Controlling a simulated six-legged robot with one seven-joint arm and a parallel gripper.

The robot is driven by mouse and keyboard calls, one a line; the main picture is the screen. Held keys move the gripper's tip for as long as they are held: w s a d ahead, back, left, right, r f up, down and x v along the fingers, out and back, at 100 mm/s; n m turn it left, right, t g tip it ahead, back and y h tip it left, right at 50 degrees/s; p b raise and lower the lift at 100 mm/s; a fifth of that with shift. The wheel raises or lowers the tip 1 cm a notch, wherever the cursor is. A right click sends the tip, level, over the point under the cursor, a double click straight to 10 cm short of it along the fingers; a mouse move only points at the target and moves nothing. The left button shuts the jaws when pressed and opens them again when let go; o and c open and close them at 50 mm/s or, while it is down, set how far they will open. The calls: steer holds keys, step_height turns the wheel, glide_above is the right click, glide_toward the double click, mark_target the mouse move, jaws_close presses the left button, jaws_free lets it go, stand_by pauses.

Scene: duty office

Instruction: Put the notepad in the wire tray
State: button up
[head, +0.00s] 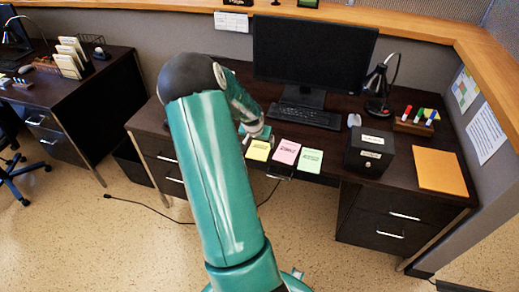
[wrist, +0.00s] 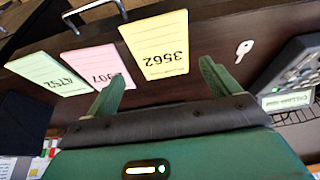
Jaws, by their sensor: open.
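My gripper (wrist: 162,72) is open and empty, its two green fingers apart above the desk. In the wrist view a yellow numbered sheet or pad (wrist: 156,45) lies flat just beyond the fingertips. A pink one (wrist: 103,66) and a green one (wrist: 46,73) lie beside it. In the head view the yellow (head: 258,150), pink (head: 285,152) and green (head: 309,160) ones lie along the desk's front edge. I cannot tell which is the notepad. Dark wire-like bars (wrist: 301,117) with a pale label show at the wrist view's right edge, possibly the wire tray, mostly out of frame.
A key (wrist: 244,48) and a dark device with buttons (wrist: 295,68) lie right of the yellow sheet in the wrist view. A black box (head: 368,151), orange pad or envelope (head: 442,171), keyboard (head: 305,115), monitor (head: 311,55) and lamp (head: 378,90) stand on the desk.

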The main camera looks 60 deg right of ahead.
mark_target(260, 148)
steer(key=x, duration=0.5)
steer(key=shift+w+a, duration=0.1)
steer(key=shift+w, duration=0.05)
steer(key=c, duration=0.8)
steer(key=shift+r, duration=0.1)
